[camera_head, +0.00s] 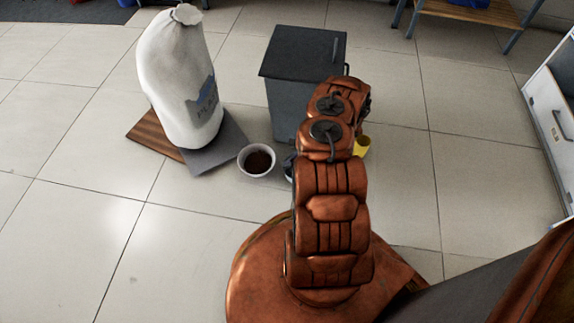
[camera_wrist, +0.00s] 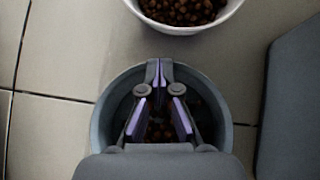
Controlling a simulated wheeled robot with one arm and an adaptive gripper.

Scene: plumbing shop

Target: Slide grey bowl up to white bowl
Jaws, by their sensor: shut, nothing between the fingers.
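The white bowl (camera_head: 243,163) stands on the tiled floor with brown pellets in it. It also shows at the top of the wrist view (camera_wrist: 178,29). The grey bowl (camera_wrist: 101,128) is below it in the wrist view, a short gap apart, with brown pellets inside. My gripper (camera_wrist: 157,66) is shut and empty, over the grey bowl, its fingertips at the side of the rim nearest the white bowl. I cannot tell whether they touch the bowl. In the head view my arm hides most of the gripper and the grey bowl.
A grey lidded bin (camera_head: 285,105) stands just behind the bowls. A white sack (camera_head: 170,85) stands on mats to the left. A yellow object (camera_head: 362,146) is partly hidden right of my arm. A white drawer unit (camera_head: 550,110) is at the right. The floor at left is clear.

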